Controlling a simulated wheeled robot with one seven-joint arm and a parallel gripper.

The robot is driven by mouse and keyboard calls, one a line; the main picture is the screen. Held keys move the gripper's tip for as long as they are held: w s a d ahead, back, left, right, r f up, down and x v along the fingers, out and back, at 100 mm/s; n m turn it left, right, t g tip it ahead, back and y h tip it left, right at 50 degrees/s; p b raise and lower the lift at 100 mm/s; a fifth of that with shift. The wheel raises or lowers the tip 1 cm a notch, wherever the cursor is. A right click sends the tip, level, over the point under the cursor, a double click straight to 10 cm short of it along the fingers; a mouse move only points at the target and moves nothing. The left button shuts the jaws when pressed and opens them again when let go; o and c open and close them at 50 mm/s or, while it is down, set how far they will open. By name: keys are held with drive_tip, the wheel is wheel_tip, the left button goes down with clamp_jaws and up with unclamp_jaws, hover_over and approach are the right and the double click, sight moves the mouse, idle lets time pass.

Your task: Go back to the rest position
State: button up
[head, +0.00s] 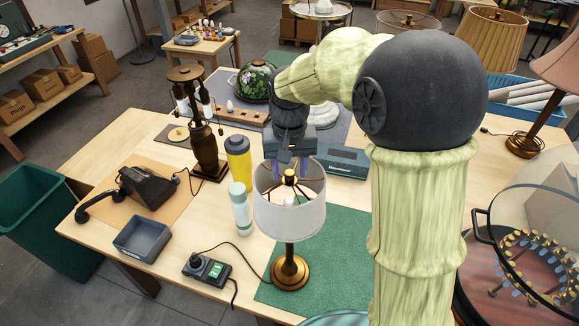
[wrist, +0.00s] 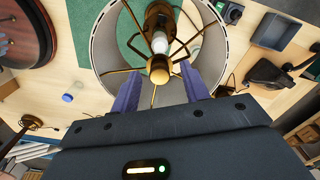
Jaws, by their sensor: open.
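My gripper (head: 289,172) is open, above the lamp with the white drum shade (head: 290,212). In the wrist view its two purple fingers (wrist: 160,95) reach down over the shade's rim area, apart from each other. Between them show the brass finial, the wire spider and a white bulb (wrist: 160,43) inside the shade (wrist: 106,50). The lamp's brass base (head: 290,270) stands on a green mat (head: 335,250). I cannot tell whether the fingers touch the shade or its frame.
A yellow bottle (head: 238,160) and a white-green spray can (head: 241,210) stand close left of the lamp. A grey tray (head: 142,238), a meter box (head: 206,268) with a cord, and a dark wooden lamp (head: 207,150) are further left. A round glass-lidded tray (head: 520,250) is at right.

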drive_tip(key=shift+m, duration=0.3)
drive_tip(key=c, duration=1)
drive_tip(key=n+p, duration=0.1)
drive_tip(key=n, duration=0.4)
drive_tip(key=shift+n, duration=1.6)
